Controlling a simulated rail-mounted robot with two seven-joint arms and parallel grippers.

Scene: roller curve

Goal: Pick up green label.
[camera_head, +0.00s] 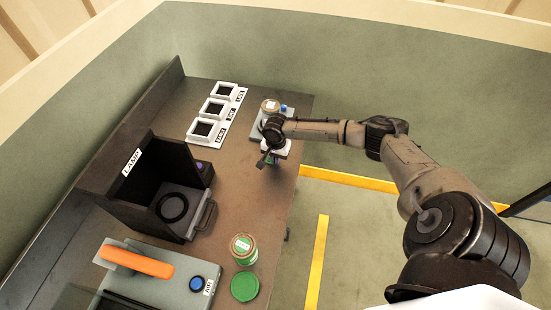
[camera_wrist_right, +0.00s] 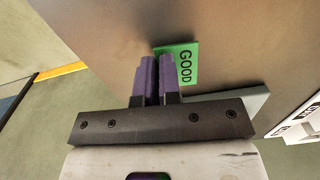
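The green label (camera_wrist_right: 182,64), marked GOOD, shows in the right wrist view just beyond the fingertips of my right gripper (camera_wrist_right: 158,60). Its left part is covered by one purple finger. The two fingers stand close together with a narrow gap. I cannot tell whether they hold the label's edge or are only above it. In the head view my right gripper (camera_head: 264,161) points down over the bench's right edge area, and the label is not clearly seen there. My left gripper is not in view.
A grey plate (camera_head: 258,122) with a jar (camera_head: 270,106) stands just behind my right gripper. White frames (camera_head: 212,107) stand to the left on the bench (camera_head: 240,180). The black lamp box (camera_head: 135,185), a green-labelled jar (camera_head: 243,249) and a green disc (camera_head: 245,287) are nearer.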

